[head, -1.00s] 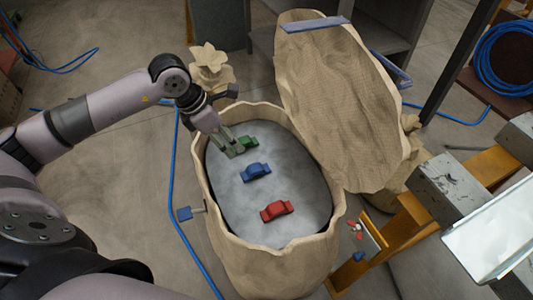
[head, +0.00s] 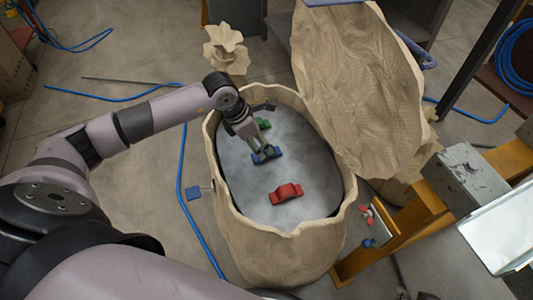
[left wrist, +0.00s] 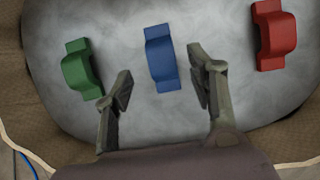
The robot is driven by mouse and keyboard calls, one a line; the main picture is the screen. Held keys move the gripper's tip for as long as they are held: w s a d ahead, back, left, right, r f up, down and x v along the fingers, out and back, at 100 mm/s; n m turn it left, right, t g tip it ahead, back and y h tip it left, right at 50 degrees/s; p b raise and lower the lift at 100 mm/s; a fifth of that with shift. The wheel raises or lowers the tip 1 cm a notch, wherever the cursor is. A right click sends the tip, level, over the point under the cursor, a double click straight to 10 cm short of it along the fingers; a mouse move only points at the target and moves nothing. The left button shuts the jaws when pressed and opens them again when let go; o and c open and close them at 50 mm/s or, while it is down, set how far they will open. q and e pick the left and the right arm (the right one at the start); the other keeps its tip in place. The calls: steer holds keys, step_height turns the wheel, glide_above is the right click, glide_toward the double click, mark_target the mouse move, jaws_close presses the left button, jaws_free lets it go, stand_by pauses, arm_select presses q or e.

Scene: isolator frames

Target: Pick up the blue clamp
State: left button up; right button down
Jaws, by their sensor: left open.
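The blue clamp (head: 268,157) lies on the grey floor inside the tan shell between the green clamp (head: 263,124) and the red clamp (head: 286,193). My left gripper (head: 259,150) is over it and partly hides it in the head view. In the left wrist view my open gripper (left wrist: 161,84) has one finger on each side of the lower end of the blue clamp (left wrist: 160,58), with gaps on both sides. I cannot tell its exact height above the clamp. The right gripper is not in view.
The tan container (head: 281,262) has a wavy raised rim around the clamps. Its large tan lid (head: 358,90) leans open at the back right. Bare grey floor separates the clamps.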

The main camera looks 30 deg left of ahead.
arm_select(q)
steer(key=x, duration=0.3)
steer(key=shift+d+f+b, duration=0.2)
steer(key=shift+b, duration=0.15)
steer(key=shift+w+f, duration=0.15)
steer(key=shift+f, duration=0.1)
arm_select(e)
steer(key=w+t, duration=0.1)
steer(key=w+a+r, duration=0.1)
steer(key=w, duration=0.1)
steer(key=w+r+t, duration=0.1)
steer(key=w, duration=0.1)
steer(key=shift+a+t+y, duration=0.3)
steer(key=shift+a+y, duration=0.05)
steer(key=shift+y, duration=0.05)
arm_select(q)
steer(key=shift+c, duration=0.4)
jaws_close()
